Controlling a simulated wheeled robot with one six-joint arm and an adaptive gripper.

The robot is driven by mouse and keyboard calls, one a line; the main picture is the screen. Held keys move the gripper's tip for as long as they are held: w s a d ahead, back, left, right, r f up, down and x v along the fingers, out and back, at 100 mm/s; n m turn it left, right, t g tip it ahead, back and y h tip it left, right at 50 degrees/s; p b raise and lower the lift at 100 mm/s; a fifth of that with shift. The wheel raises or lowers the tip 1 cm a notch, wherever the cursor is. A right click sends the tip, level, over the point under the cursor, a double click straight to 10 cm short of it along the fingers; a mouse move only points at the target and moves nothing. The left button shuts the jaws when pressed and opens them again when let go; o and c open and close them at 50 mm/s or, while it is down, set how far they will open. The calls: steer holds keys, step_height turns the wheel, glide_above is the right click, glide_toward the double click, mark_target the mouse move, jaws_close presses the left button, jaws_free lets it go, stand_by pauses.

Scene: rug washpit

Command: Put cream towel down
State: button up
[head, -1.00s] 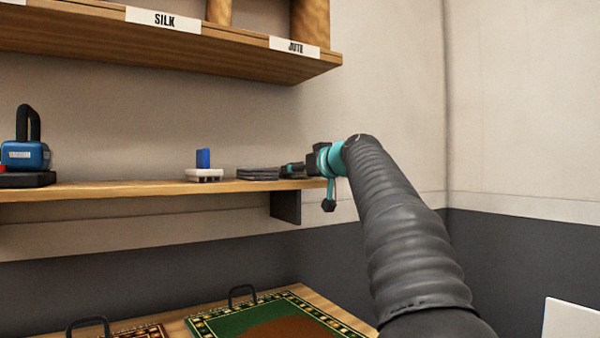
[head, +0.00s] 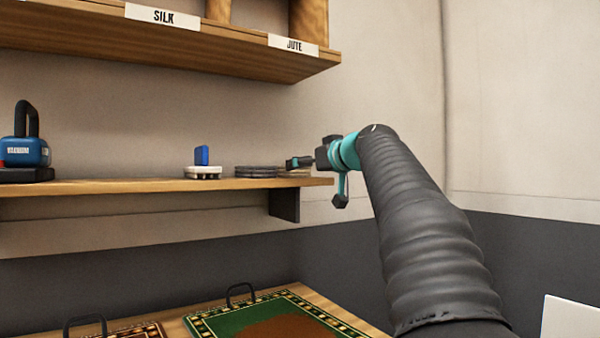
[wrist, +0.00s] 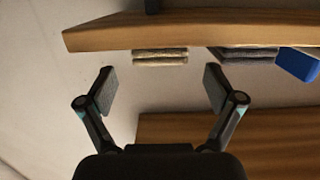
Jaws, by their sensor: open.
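The cream towel (wrist: 160,57) lies folded on the wooden wall shelf (wrist: 190,31), near the shelf's right end in the head view. There only a thin strip of the cream towel (head: 294,174) shows below my gripper (head: 292,163). In the wrist view, which looks upside down, my gripper (wrist: 160,90) is open with nothing between its fingers. The towel is ahead of the fingertips and appears apart from them. A folded grey towel stack (head: 257,172) lies just left of the cream towel in the head view.
An upper shelf with SILK and JUTE labels (head: 293,45) hangs above. Below, a green-bordered rug (head: 215,322) lies on a wooden surface.

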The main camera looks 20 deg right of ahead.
steer(key=b+v, duration=0.1)
steer(key=v, duration=0.6)
steer(key=shift+s, duration=0.35)
